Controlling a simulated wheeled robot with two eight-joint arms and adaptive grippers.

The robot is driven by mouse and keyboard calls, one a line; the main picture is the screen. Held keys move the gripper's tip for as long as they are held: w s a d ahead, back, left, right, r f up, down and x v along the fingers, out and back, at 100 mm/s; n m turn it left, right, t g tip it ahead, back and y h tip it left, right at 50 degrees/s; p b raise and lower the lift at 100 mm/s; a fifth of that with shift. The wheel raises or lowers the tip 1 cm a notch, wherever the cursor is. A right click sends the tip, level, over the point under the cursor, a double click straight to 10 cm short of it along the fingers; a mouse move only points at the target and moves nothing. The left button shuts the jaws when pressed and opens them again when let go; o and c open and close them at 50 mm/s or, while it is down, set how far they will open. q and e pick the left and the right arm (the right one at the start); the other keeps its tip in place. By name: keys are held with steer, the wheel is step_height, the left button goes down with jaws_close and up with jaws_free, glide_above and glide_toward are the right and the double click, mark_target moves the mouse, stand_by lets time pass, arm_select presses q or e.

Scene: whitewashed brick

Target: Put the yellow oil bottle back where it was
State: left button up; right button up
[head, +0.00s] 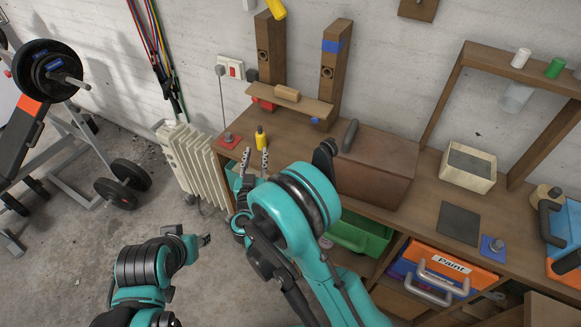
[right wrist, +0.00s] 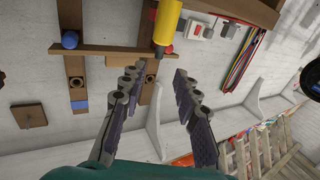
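The yellow oil bottle (head: 261,139) stands upright with a dark cap at the left end of the wooden workbench (head: 412,186). In the right wrist view, which looks upside down, the bottle (right wrist: 168,24) is at the top, apart from the fingers. My right gripper (head: 256,157) is open and empty, its fingertips just in front of the bottle in the head view. Its spread fingers also show in the right wrist view (right wrist: 158,76). My left gripper (head: 205,240) is low over the floor at the left; its finger opening is too small to judge.
A red pad with a knob (head: 230,141) lies left of the bottle. Behind stands a wooden rack (head: 290,104) with two posts; a brown toolbox (head: 375,168) is to the right. A white radiator (head: 192,165) stands by the bench's left end.

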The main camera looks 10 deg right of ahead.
steer(key=s+d+r+n+y, duration=0.1)
steer(key=s+r+n+y, duration=0.2)
steer(key=r+n+y, duration=0.95)
steer(key=s+d+f+m+g+h, duration=0.2)
steer(key=s+d+m+g+h, duration=0.1)
steer(key=s+d, duration=0.3)
steer(key=s+d+f+m+g+h, duration=0.3)
steer(key=s+d, duration=0.3)
steer(key=s, duration=0.4)
steer(key=s+d+f+m+g+h, duration=0.3)
steer(key=s+d, duration=0.3)
steer(key=s, duration=0.3)
steer(key=shift+d+f+m+g, duration=0.15)
steer(key=shift+d+m+g, duration=0.25)
steer(key=shift+m+g, duration=0.45)
